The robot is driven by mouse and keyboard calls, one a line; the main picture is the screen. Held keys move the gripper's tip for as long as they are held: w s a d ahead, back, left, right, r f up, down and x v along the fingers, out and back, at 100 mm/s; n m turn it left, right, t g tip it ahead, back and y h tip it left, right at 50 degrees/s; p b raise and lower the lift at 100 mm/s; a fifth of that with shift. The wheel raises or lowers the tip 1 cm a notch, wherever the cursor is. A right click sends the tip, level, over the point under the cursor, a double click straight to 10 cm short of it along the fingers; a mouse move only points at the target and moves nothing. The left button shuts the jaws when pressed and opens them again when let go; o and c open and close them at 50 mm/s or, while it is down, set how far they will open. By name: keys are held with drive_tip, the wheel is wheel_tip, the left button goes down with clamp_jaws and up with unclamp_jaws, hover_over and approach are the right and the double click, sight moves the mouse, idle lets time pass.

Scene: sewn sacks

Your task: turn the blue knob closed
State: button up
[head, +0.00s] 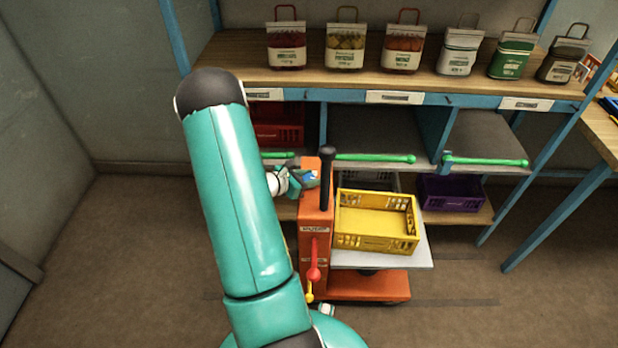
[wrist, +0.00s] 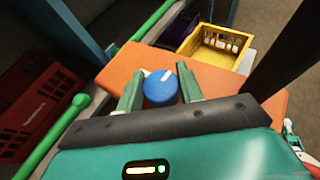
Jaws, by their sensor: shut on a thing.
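The blue knob (wrist: 160,86) sits on the orange top of the cart (wrist: 215,80) in the wrist view. In the head view my gripper (head: 293,182) is at the top of the orange cart post (head: 314,225), left of the black lever. Only a small bit of the blue knob (head: 310,175) shows there; the rest is hidden by the gripper.
A black lever (head: 327,170) stands upright right beside the gripper. A yellow crate (head: 375,243) rests on the cart's tray. A shelf (head: 390,72) with several sacks is behind, with green bars (head: 375,158) along its lower front. The floor at left is clear.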

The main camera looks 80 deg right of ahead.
drive_tip(key=m+g+y, duration=0.3)
drive_tip(key=m+y, duration=0.1)
drive_tip(key=shift+w+m+g, duration=0.1)
drive_tip(key=shift+m+g, duration=0.2)
drive_tip(key=shift+m, duration=0.1)
drive_tip(key=m+g+y, duration=0.1)
drive_tip(key=m+y, duration=0.2)
drive_tip(key=y, duration=0.1)
drive_tip(key=shift+m, duration=0.3)
drive_tip(key=m+y, duration=0.4)
drive_tip(key=y, duration=0.1)
drive_tip(key=shift+m+t+y, duration=0.9)
drive_tip(key=shift+m+y, duration=1.1)
drive_tip(key=shift+y, duration=0.2)
drive_tip(key=o, duration=1)
